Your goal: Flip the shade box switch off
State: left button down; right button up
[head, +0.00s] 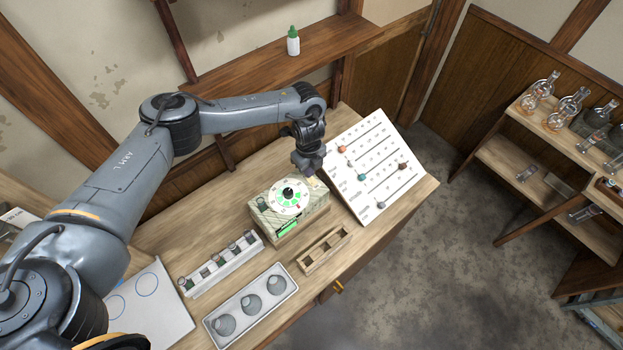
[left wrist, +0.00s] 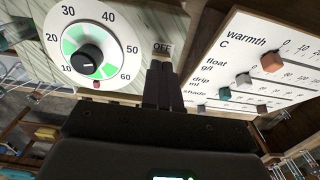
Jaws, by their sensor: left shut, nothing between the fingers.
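A box with pale, patterned sides (head: 268,222) stands on the bench. It has a round white dial (head: 288,196) with a black knob and green sectors, and a green strip on its front. In the left wrist view the dial (left wrist: 87,52) is numbered from 10 to 60. An "OFF" label (left wrist: 162,48) sits on the box face right of the dial. My left gripper (head: 312,172) is at the box's back right corner. In the left wrist view its shut, empty fingers (left wrist: 163,72) point at the spot just below "OFF" and hide any switch there. Contact cannot be told.
A white slider panel (head: 345,190) stands close right of the box, marked warmth, float, drip and shade. A small wooden rack (head: 325,252), a white tray (head: 213,332) with grey cups and a vial rack (head: 222,268) lie in front. A green-capped bottle (head: 293,42) stands on the shelf behind.

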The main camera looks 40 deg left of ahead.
dwell(0.3)
pick_arm(q)
jog(key=shift+f+b, duration=0.3)
jog(key=shift+f, duration=0.15)
dwell(0.3)
jog(key=shift+f+b, duration=0.3)
jog(key=shift+f, duration=0.2)
jog(key=shift+r, duration=0.1)
notch_tip(320, 180, up, 7)
jog(key=p, duration=0.6)
jog(key=shift+p, duration=0.3)
jog(key=shift+d, duration=0.1)
dwell(0.4)
